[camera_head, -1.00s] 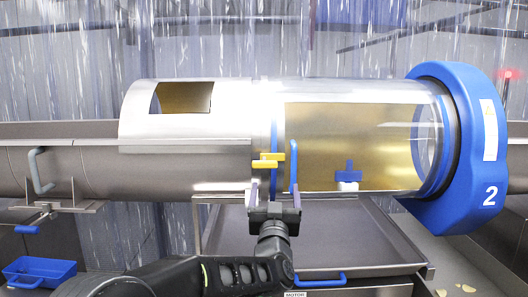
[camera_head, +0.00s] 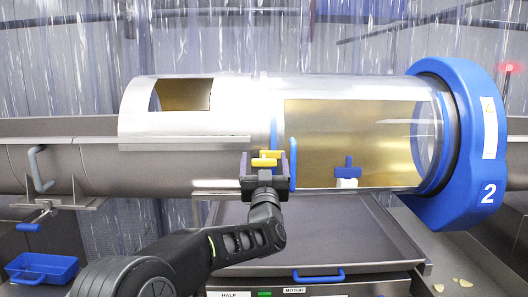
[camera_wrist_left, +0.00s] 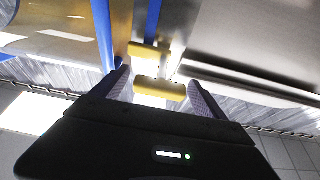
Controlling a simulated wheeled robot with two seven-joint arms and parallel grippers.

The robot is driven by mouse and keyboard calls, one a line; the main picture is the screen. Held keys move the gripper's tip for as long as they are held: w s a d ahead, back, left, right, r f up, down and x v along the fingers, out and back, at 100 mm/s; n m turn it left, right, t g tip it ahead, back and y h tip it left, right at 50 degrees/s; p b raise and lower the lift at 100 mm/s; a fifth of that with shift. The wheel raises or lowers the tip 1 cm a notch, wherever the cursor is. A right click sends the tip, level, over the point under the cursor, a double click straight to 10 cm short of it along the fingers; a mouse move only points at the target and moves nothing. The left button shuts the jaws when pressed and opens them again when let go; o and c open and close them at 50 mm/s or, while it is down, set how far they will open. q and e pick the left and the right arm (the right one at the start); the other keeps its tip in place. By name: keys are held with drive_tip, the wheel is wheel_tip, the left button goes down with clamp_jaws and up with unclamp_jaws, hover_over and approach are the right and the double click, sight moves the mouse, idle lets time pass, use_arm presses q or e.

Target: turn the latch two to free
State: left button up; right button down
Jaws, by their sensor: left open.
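The yellow latch (camera_head: 265,160) sits on the drum's seam, beside the blue ring, in the middle of the head view. My left gripper (camera_head: 265,168) is open, with its fingers on either side of the latch's lower yellow bar. In the left wrist view the latch bar (camera_wrist_left: 160,90) lies between the two fingertips of my left gripper (camera_wrist_left: 160,92), with gaps on both sides. My right gripper is not in view.
A blue upright handle (camera_head: 293,163) stands just right of my left gripper. A grey tray (camera_head: 340,225) lies below the drum. A blue bin (camera_head: 42,267) is at lower left. A blue knob (camera_head: 347,167) shows farther right.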

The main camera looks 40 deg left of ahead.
use_arm(q)
drive_tip(key=shift+x, duration=1.15)
drive_tip(key=shift+c, duration=0.2)
drive_tip(key=c, duration=1.3)
